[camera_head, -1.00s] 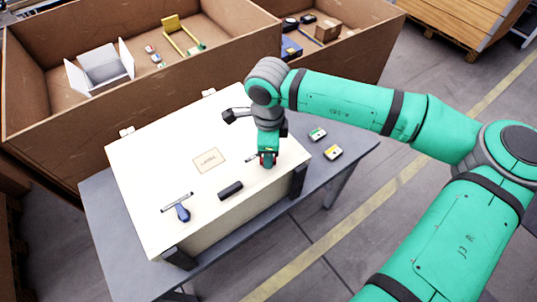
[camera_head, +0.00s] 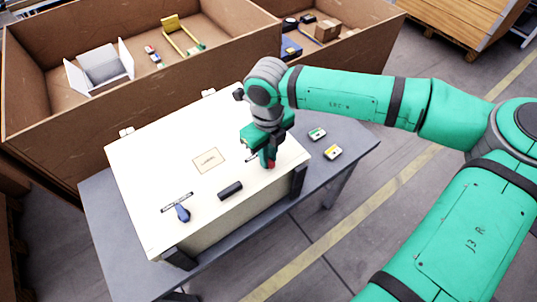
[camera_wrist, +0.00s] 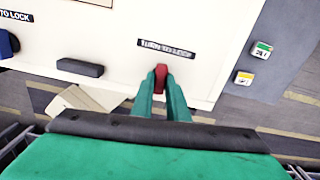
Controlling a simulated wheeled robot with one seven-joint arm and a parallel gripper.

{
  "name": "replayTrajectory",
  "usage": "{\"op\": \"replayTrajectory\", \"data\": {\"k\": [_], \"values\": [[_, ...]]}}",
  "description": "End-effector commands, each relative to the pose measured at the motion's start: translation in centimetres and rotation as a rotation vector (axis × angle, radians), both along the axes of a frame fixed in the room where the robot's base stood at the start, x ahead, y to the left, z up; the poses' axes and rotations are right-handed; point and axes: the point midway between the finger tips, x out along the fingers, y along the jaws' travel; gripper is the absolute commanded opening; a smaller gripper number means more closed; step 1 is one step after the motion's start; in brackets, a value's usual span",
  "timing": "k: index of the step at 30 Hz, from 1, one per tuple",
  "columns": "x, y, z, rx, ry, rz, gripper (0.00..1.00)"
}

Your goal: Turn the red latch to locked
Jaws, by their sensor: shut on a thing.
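The red latch (camera_wrist: 160,77) is on top of the cream box (camera_head: 150,185), near its right front edge. A dark label reading "TURN TO LOCK" (camera_wrist: 166,49) lies just beyond it in the wrist view. My gripper (camera_head: 268,163) points down at the latch, and its two green fingers (camera_wrist: 162,88) are shut on it from both sides. In the head view the gripper hides most of the latch. A second latch, blue (camera_head: 182,212), sits near the left front of the lid with its own label (camera_head: 177,202).
A black handle (camera_head: 230,190) lies between the latches. Two small blocks, one green-marked (camera_head: 317,134) and one yellow-marked (camera_head: 333,152), sit on the grey table (camera_head: 352,140) at right. Brown crates (camera_head: 215,60) stand behind.

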Motion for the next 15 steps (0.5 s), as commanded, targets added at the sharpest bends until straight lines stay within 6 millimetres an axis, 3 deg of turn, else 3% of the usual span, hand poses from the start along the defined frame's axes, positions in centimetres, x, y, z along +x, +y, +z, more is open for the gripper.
{"op": "replayTrajectory", "data": {"k": [15], "values": [[0.32,0.28,0.20,0.008,-0.009,-0.108,0.00]]}}
